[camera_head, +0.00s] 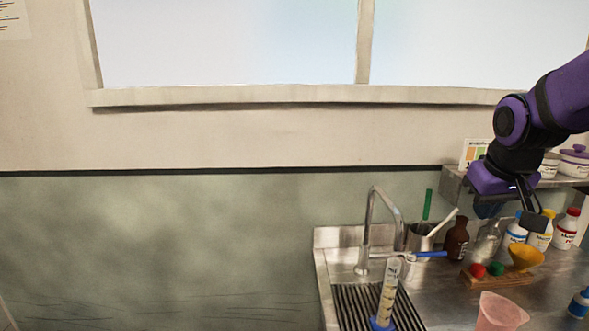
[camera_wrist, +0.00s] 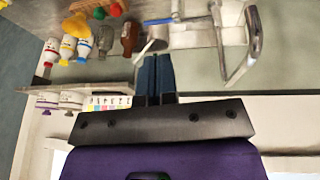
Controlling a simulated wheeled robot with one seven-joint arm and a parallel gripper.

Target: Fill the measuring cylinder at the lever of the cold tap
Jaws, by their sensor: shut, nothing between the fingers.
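The measuring cylinder (camera_head: 388,292) is clear with dark marks and a blue base. It stands upright on the ribbed drainer of the sink, with its top near the end of the tap's spout. The steel gooseneck tap (camera_head: 372,222) rises behind it and also shows at the upper right of the wrist view (camera_wrist: 255,38). Its blue lever (camera_head: 431,254) points right. I cannot tell any water level in the cylinder. My gripper (camera_head: 534,221) is shut and empty, above the bottles at the right, well apart from the lever. Its closed fingers show in the wrist view (camera_wrist: 158,72).
A wooden rack with a yellow funnel (camera_head: 525,257) and a pink jug (camera_head: 499,312) stand right. A steel shelf (camera_head: 455,181) runs close to my gripper.

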